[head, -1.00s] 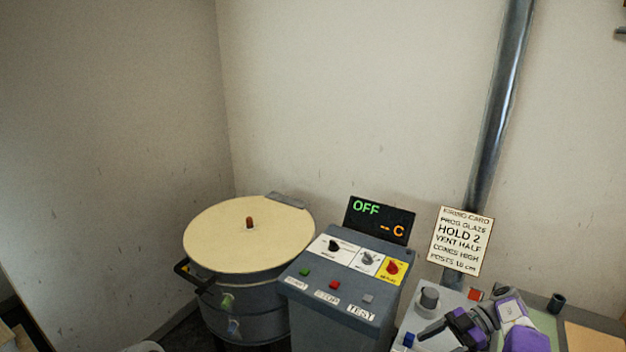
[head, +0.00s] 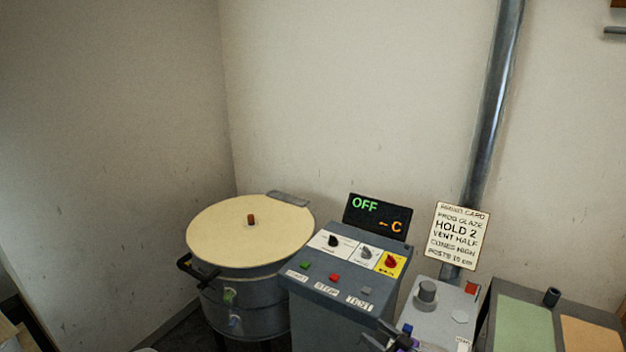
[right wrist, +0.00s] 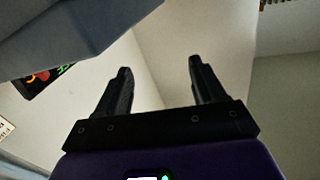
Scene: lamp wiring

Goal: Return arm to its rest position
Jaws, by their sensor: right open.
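My right gripper (head: 398,338) shows only in part at the bottom edge of the head view, in front of the lower right of the grey control pedestal (head: 335,310). In the right wrist view its two black fingers (right wrist: 160,78) stand wide apart with nothing between them. The rest of my right arm is below the head view's frame. My left gripper is not in view.
A round kiln with a cream lid (head: 245,236) stands left of the pedestal. A display (head: 378,217) reads OFF. A grey box with a knob (head: 428,292), a firing card (head: 459,236) and a bench with green and orange panels (head: 524,328) are on the right.

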